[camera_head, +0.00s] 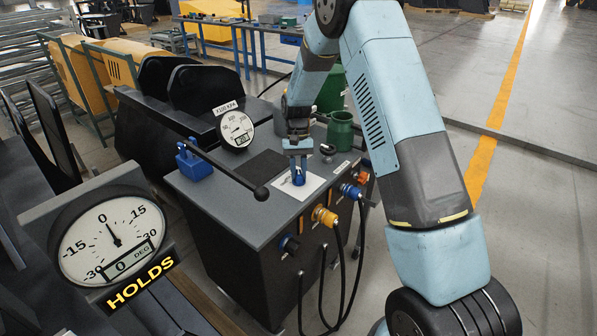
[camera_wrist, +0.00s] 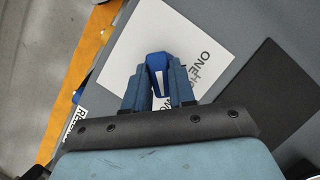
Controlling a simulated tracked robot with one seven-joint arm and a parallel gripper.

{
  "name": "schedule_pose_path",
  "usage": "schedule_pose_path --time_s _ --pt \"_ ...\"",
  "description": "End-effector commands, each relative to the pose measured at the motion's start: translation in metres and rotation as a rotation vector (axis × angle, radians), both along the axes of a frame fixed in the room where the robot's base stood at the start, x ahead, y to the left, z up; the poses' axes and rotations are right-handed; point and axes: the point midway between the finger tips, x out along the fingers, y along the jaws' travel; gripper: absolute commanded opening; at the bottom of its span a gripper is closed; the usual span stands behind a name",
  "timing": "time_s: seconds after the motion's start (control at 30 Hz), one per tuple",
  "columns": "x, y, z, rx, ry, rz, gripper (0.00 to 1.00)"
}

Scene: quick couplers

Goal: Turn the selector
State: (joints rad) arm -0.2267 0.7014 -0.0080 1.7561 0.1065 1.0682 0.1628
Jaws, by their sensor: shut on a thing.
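The selector (camera_wrist: 158,68) is a blue knob with a white stripe. It stands on a white label plate (camera_wrist: 128,58) with partly hidden lettering. My gripper (camera_wrist: 159,85) is shut on the selector, one finger on each side of it. In the head view my gripper (camera_head: 298,165) reaches down from above onto the blue selector (camera_head: 299,180) on the cabinet top. The plate (camera_head: 312,183) also shows there around the knob. The lower part of the knob between the fingers is hidden in the wrist view.
The grey cabinet (camera_head: 235,235) has a blue block with a black lever (camera_head: 232,175) left of my gripper. A pressure gauge (camera_head: 236,130) and green canister (camera_head: 340,130) stand behind. Coloured couplers (camera_head: 325,216) and hoses are on its front. A dial (camera_head: 110,240) reads 0 DEG above "HOLDS".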

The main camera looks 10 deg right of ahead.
Motion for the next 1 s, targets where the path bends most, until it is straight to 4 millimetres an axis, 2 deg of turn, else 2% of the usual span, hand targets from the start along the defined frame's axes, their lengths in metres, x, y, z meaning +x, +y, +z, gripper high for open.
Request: schedule_pose_path --time_s 0.17,0.2,0.43,1.0 --pt "-0.0026 0.0007 -0.0025 -0.001 0.007 0.000 0.00" --pt "-0.0027 0.0007 -0.0024 0.000 0.007 0.001 0.28" --pt "-0.0023 -0.0003 -0.0024 -0.002 0.007 0.001 0.50" --pt "-0.0009 -0.0017 -0.0019 -0.002 0.003 0.000 0.50"
